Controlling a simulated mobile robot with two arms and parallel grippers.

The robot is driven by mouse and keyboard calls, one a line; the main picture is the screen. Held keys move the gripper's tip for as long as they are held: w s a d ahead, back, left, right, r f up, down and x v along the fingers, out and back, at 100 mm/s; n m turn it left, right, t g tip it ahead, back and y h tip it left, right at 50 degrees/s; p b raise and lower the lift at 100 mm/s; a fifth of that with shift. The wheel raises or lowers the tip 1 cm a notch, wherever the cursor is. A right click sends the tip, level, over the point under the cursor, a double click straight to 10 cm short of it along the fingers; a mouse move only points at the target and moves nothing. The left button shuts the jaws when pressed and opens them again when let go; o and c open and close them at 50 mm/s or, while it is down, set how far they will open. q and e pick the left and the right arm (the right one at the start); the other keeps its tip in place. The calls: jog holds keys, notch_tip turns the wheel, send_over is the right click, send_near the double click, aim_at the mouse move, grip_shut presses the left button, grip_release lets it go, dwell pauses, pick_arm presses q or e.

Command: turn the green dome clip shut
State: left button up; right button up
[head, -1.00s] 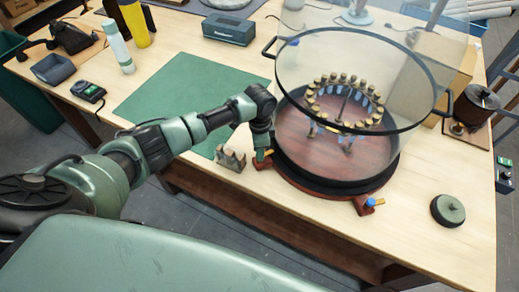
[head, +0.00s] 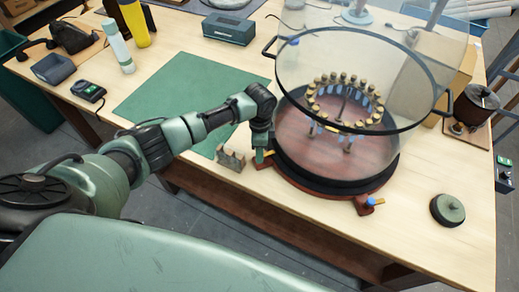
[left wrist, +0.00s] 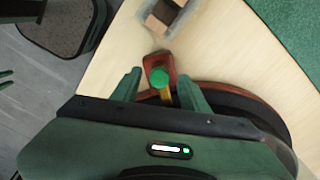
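The green dome clip (left wrist: 160,77) is a round green knob on a red-brown foot with a yellow lever (left wrist: 167,97). In the head view the yellow lever (head: 269,153) shows at the left front of the dome's base; my gripper mostly hides the green knob. My left gripper (head: 261,151) points down at the clip. In the left wrist view my left gripper (left wrist: 158,84) is open, with one finger on each side of the knob and a gap to each. The glass dome (head: 350,80) stands on its round dark-rimmed base (head: 330,182). My right gripper is out of view.
A blue clip (head: 369,202) with a yellow lever sits at the base's front right. A round green-topped lid (head: 447,209) lies at right. The green mat (head: 175,95) is clear.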

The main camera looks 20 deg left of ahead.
pick_arm(q)
notch_tip(320, 180, up, 7)
jog(key=shift+f+b, duration=0.15)
jog(key=shift+b, duration=0.9)
jog(key=shift+r, duration=0.55)
jog(key=shift+s, duration=0.1)
